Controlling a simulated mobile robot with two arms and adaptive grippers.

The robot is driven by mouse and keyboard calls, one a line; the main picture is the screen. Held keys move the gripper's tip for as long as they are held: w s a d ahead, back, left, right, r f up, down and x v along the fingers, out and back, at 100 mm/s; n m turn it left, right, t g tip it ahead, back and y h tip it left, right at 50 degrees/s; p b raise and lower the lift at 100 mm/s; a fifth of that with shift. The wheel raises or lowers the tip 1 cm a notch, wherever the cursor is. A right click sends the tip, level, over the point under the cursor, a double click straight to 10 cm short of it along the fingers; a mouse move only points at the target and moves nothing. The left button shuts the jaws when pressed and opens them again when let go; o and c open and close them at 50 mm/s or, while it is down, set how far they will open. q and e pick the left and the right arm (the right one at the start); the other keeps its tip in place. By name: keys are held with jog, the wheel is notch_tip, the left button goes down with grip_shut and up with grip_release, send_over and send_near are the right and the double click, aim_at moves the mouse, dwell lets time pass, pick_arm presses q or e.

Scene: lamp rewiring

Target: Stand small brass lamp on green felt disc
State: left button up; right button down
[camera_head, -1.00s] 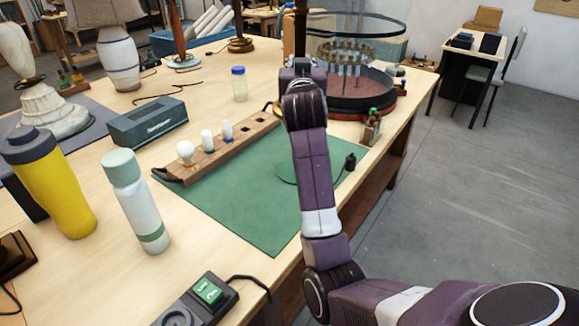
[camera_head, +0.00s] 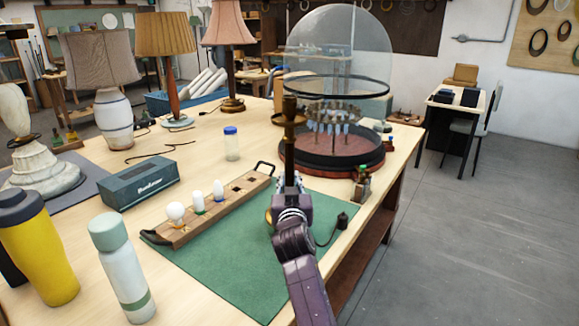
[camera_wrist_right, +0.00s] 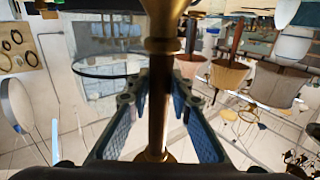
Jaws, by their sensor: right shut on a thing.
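The small brass lamp (camera_head: 289,118) stands roughly upright in my right gripper (camera_head: 290,183), above or on the green mat in the head view. The gripper is shut on its stem. In the right wrist view the brass stem (camera_wrist_right: 157,105) runs between the two fingers (camera_wrist_right: 155,100). A bit of brass, likely the lamp's base, shows left of the gripper in the head view. Whether it touches the surface is hidden. The green felt disc cannot be made out now; my right gripper and arm cover that part of the mat. My left gripper is not in view.
The green mat (camera_head: 235,265) has free room left of my arm. A wooden bulb rack (camera_head: 215,208) lies along its far left edge. A glass-domed case (camera_head: 335,155) stands close behind the gripper. Small bottles (camera_head: 362,183) and a black plug (camera_head: 342,218) are to the right.

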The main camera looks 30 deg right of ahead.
jog(key=shift+f, duration=2)
jog(key=shift+b, duration=0.3)
jog(key=c, duration=2)
grip_release()
jog(key=shift+f, duration=0.35)
jog(key=shift+c, duration=0.2)
jog(key=o, duration=0.3)
jog(key=shift+s+a+r, duration=0.1)
jog(key=shift+s, duration=0.05)
jog(key=shift+r, duration=0.1)
